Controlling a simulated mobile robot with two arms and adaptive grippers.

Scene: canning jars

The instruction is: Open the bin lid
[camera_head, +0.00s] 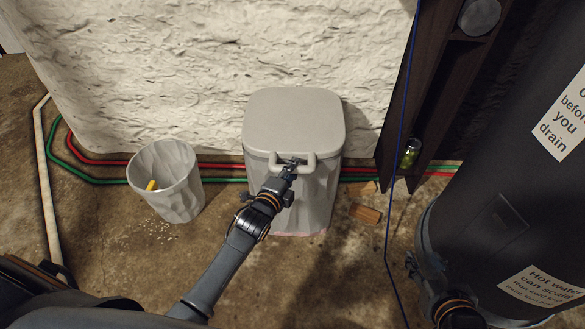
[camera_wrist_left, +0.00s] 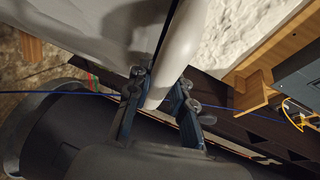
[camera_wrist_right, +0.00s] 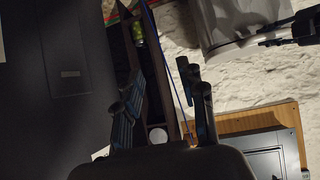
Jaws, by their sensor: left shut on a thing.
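A grey bin (camera_head: 312,200) stands against the white wall in the head view, with its lid (camera_head: 293,120) down on top. A light loop handle (camera_head: 308,163) sticks out from the lid's front edge. My left gripper (camera_head: 292,165) is at this handle. In the left wrist view, my left gripper (camera_wrist_left: 160,88) is shut with the pale handle bar (camera_wrist_left: 178,55) between its fingers. My right gripper (camera_wrist_right: 163,85) is open and empty in the right wrist view. The bin (camera_wrist_right: 240,25) also shows there, at the upper right. The bin's inside is hidden.
A pale open bucket (camera_head: 180,190) with a yellow thing (camera_head: 151,185) in it stands left of the bin. A dark tank (camera_head: 500,170) stands at the right. A blue cord (camera_head: 398,140) hangs between bin and tank. Red and green pipes run along the wall. A brick (camera_head: 366,214) lies right of the bin.

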